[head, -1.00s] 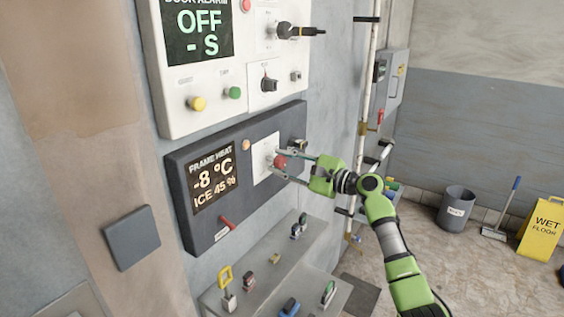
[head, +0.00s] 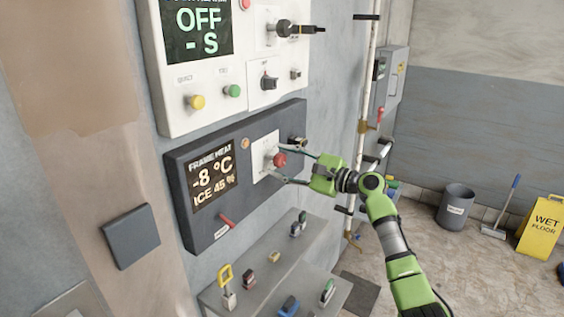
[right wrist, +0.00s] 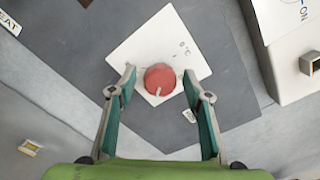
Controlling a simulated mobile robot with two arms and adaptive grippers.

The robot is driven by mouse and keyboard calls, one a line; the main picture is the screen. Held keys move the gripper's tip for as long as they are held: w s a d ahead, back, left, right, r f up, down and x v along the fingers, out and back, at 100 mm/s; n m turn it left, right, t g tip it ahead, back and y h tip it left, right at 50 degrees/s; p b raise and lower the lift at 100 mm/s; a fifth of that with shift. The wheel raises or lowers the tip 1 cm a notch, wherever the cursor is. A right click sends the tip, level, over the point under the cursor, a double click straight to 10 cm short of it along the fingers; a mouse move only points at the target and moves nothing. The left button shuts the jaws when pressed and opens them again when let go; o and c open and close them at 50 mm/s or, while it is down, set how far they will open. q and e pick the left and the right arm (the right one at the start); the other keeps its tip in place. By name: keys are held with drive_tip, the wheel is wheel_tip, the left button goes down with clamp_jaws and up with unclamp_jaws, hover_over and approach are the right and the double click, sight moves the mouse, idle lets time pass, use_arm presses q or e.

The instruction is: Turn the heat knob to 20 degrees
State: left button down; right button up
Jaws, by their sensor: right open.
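The red heat knob (head: 279,159) sits on a white plate (head: 262,150) on the dark frame heat panel (head: 250,190). The panel's display (head: 214,180) reads -8 °C and ICE 45 %. My right gripper (head: 277,166) is open, with one finger above the knob and one below it. In the right wrist view the knob (right wrist: 160,79) lies between and a little beyond the fingertips (right wrist: 160,86), with a gap on both sides. A pale mark shows on the knob's rim. My left gripper is not in view.
A white door alarm panel (head: 240,60) with a black handle (head: 300,29) is above. A red switch (head: 228,221) is at the dark panel's lower edge. A grey ledge (head: 262,262) with several small switches juts out below. A pipe (head: 366,110) stands to the right.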

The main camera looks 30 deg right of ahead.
drive_tip(key=v, duration=1.1)
drive_tip(key=shift+s+d, duration=0.15)
drive_tip(key=shift+s, duration=0.15)
